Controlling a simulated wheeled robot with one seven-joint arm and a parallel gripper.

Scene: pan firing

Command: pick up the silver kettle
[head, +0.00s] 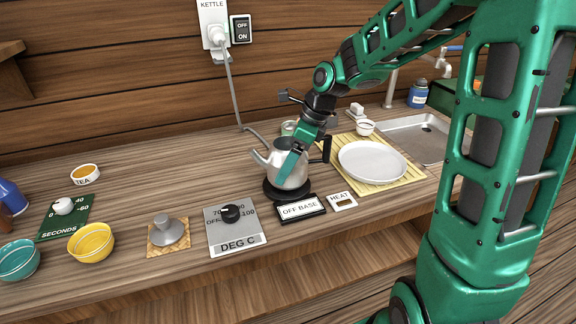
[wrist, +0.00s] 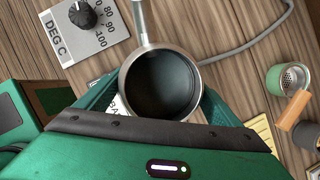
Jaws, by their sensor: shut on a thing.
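The silver kettle (head: 299,178) is upright at its round black base (head: 270,190), with its spout to the left and black handle to the right. Whether a small gap separates kettle and base is hard to tell; the sign (head: 301,208) in front reads "OFF BASE". My gripper (head: 289,160) reaches down from above and is shut on the kettle's body. In the wrist view the kettle (wrist: 143,30) is seen from above, lidless, its dark inside showing. The fingers of my gripper (wrist: 160,100) lie on either side of it.
A grey cord (head: 231,85) runs from the wall socket to the counter near the kettle. A DEG C dial panel (head: 236,239) is in front left. A white plate (head: 372,160) on a yellow mat (head: 405,178) is to the right, with a sink (head: 421,135) beyond. Bowls stand at left.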

